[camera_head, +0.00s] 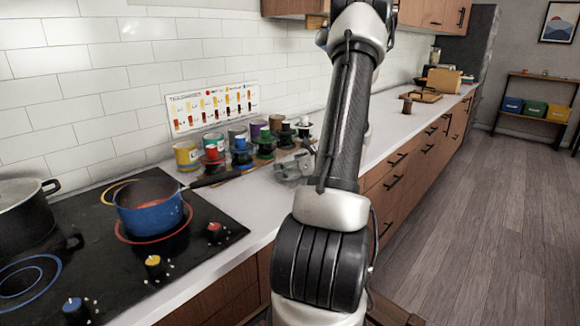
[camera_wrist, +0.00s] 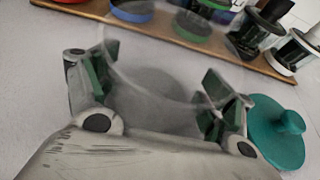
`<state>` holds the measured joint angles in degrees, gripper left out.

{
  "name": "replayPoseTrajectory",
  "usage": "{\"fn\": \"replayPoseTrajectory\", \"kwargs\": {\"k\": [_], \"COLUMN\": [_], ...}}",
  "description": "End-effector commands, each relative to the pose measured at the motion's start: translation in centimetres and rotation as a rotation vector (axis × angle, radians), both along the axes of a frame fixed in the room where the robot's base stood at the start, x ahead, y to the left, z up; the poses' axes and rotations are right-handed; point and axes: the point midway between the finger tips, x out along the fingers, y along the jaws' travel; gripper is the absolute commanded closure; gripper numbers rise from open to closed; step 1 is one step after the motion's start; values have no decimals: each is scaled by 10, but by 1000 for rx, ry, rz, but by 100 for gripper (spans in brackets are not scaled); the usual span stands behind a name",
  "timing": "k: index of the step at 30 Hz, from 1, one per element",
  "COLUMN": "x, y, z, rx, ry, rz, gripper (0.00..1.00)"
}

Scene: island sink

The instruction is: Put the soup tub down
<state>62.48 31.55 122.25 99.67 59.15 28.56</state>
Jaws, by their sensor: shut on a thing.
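The soup tub (camera_wrist: 160,60) appears as a clear, see-through container between the fingers in the wrist view. Its curved wall is faint, and the grey-white counter shows through it. My gripper (camera_wrist: 156,95) is shut on the tub, with green-padded fingers on either side. In the head view my gripper (camera_head: 294,168) is low over the counter, partly hidden by my arm. I cannot tell whether the tub's base touches the counter. No soup can be made out inside it.
A teal knobbed lid (camera_wrist: 277,130) lies right of my gripper. A wooden board (camera_wrist: 230,46) with coloured jars runs behind. In the head view a blue pot (camera_head: 150,212) stands on the black stove (camera_head: 205,238) at left. The counter (camera_head: 405,122) beyond my arm has clear room.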

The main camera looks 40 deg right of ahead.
Motion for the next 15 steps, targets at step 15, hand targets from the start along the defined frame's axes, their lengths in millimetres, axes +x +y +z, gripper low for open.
{"fn": "replayPoseTrajectory", "kwargs": {"k": [15], "x": [0], "y": [0], "z": [2], "rx": [0], "ry": [0], "rz": [0], "gripper": [0]}}
